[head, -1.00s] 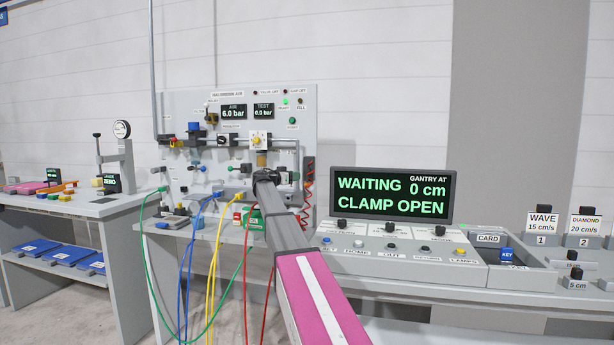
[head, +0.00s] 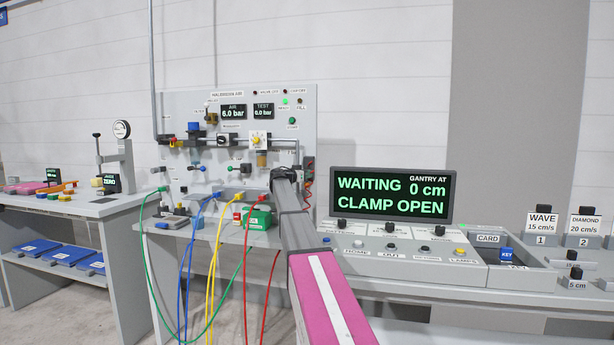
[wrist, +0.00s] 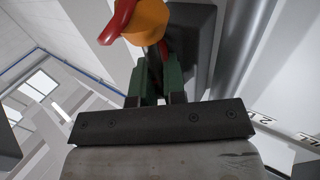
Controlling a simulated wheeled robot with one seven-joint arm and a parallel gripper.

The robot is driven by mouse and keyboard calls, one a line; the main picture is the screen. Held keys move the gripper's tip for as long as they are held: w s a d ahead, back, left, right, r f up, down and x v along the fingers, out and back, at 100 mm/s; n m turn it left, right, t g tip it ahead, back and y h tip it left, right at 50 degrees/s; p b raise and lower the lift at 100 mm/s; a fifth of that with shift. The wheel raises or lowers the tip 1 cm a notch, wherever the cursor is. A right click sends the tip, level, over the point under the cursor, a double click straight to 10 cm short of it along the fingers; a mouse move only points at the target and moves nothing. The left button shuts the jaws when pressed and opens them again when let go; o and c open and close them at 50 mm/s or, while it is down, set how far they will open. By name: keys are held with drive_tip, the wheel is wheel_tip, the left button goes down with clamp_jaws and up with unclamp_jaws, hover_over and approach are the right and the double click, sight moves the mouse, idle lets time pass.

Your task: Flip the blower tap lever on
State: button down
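My gripper (head: 285,173) is at the right side of the grey air panel (head: 222,98), at the end of my outstretched arm; its fingers are too small to read there. In the wrist view, its two green fingers (wrist: 155,82) point away, close together. Just beyond their tips are a red lever-like part (wrist: 118,22) and an orange rounded body (wrist: 148,18). I cannot tell whether the fingers touch them, or whether this is the blower tap.
A coiled red hose (head: 308,182) hangs at the panel's right edge. Green, blue, yellow and red hoses hang in front of the bench. A display (head: 392,195) reading "WAITING 0 cm, CLAMP OPEN" and a button console (head: 400,250) stand to the right.

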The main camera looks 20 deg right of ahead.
drive_tip(key=shift+m, duration=0.3)
drive_tip(key=m+y, duration=0.2)
drive_tip(key=shift+w+a+r+m, duration=0.1)
drive_tip(key=shift+w+a+m, duration=0.1)
drive_tip(key=shift+a+m, duration=0.1)
drive_tip(key=m+y, duration=0.3)
drive_tip(key=shift+w+a+r, duration=0.15)
drive_tip(key=shift+a+r, duration=0.05)
drive_tip(key=shift+a, duration=0.1)
drive_tip(key=m+y, duration=0.1)
drive_tip(key=m+t+y, duration=0.1)
drive_tip(key=shift+a+r+m+y, duration=0.1)
drive_tip(key=shift+r+m+y, duration=0.2)
drive_tip(key=shift+w+a+r+m+t+y, duration=0.15)
drive_tip(key=shift+m+t+y, duration=0.2)
drive_tip(key=shift+m+y, duration=0.3)
drive_tip(key=shift+s+d+r+m+t+y, duration=0.15)
drive_tip(key=shift+m+t+y, duration=0.2)
drive_tip(key=shift+m+y, duration=0.3)
drive_tip(key=shift+w+a, duration=0.15)
drive_tip(key=c, duration=1.2)
unclamp_jaws()
drive_tip(key=shift+r, duration=0.1)
